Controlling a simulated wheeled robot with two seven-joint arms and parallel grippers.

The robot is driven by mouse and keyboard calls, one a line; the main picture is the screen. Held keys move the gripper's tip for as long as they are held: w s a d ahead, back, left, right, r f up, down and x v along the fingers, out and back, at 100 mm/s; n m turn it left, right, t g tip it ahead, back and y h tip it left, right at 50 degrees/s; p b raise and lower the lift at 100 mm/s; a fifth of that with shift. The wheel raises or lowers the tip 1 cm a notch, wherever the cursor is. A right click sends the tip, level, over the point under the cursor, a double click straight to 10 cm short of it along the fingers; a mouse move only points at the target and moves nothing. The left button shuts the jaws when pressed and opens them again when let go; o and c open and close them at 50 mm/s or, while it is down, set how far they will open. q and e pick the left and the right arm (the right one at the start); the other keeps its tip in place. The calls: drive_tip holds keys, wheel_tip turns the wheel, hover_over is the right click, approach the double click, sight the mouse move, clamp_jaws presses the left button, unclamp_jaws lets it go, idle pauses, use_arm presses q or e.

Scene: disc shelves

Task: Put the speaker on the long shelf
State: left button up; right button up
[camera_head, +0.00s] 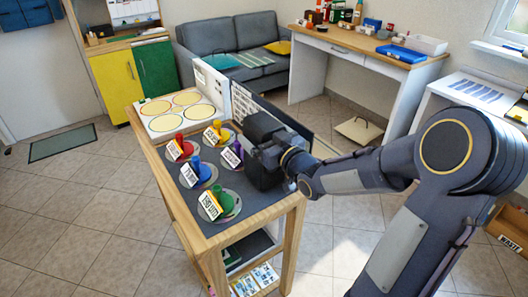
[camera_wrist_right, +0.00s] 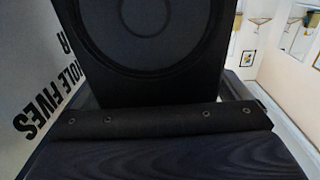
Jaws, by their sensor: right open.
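The speaker (camera_wrist_right: 150,50) is a black box with a large round cone, filling the upper middle of the right wrist view. My right gripper (camera_head: 262,142) is at the right side of the small wooden table, at the end of the arm reaching in from the right. It is open. It merges with dark shapes there, so I cannot tell in the head view where gripper ends and speaker begins. In the wrist view the speaker stands close beyond a dark bar with small screws. I cannot tell which surface is the long shelf. My left gripper is out of view.
The wooden table (camera_head: 181,197) carries discs with coloured, labelled pegs and a white board with yellow circles (camera_head: 178,108). Upright panels with print (camera_head: 214,88) stand along its far side. A grey sofa (camera_head: 235,45) and a cluttered desk (camera_head: 385,60) stand behind.

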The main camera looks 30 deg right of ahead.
drive_tip(key=shift+c, duration=0.4)
drive_tip(key=c, duration=1.7)
drive_tip(key=shift+r, duration=0.15)
clamp_jaws()
